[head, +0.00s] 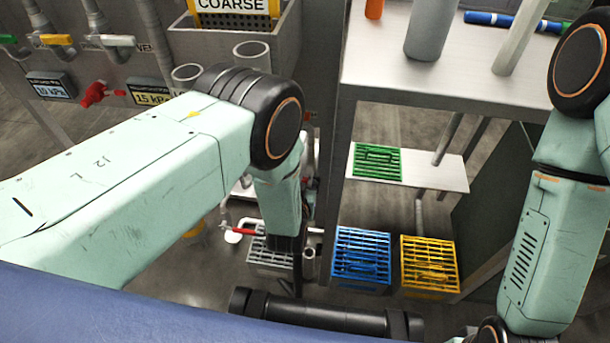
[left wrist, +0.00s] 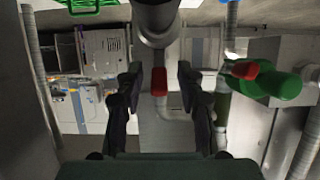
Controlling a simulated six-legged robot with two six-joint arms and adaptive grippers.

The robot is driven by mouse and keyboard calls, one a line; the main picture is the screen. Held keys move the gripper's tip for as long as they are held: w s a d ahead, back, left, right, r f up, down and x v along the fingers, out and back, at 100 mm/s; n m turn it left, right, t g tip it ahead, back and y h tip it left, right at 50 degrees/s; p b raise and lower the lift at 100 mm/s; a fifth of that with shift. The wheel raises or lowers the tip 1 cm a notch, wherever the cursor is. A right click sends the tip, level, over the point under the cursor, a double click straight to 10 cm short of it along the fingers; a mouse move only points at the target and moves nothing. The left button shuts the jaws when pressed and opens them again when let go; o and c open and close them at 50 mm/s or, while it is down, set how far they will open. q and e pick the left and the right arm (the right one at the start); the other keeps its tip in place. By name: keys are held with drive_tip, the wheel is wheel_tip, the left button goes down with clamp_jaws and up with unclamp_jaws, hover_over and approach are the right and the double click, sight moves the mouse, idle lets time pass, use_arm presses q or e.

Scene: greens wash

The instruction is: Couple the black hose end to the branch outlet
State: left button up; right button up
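My left gripper (head: 297,282) reaches down low beside the shelf unit in the head view; the arm hides most of it. In the left wrist view its two dark fingers (left wrist: 159,80) stand apart with a gap between them. A dark round pipe-like end (left wrist: 155,22) shows just beyond the fingertips; I cannot tell whether it is the black hose end or the branch outlet. A small red part (left wrist: 159,83) shows in the gap, and I cannot tell whether it touches the fingers. A red-handled fitting (head: 242,231) lies left of the gripper. My right gripper is out of frame.
A blue crate (head: 362,245) and a yellow crate (head: 430,262) stand right of the gripper, a grey crate (head: 268,256) beside it. A green rack (head: 378,161) lies on the lower shelf. A green pipe (left wrist: 265,84) is right in the left wrist view.

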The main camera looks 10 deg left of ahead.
use_arm(q)
drive_tip(key=shift+w+f, duration=0.15)
drive_tip(key=shift+w, duration=0.05)
drive_tip(key=shift+s+r, duration=0.25)
drive_tip(key=shift+r, duration=0.05)
drive_tip(key=shift+c, duration=0.3)
drive_tip(key=shift+w+f, duration=0.2)
drive_tip(key=shift+f, duration=0.1)
drive_tip(key=c, duration=0.4)
drive_tip(key=shift+r, duration=0.15)
clamp_jaws()
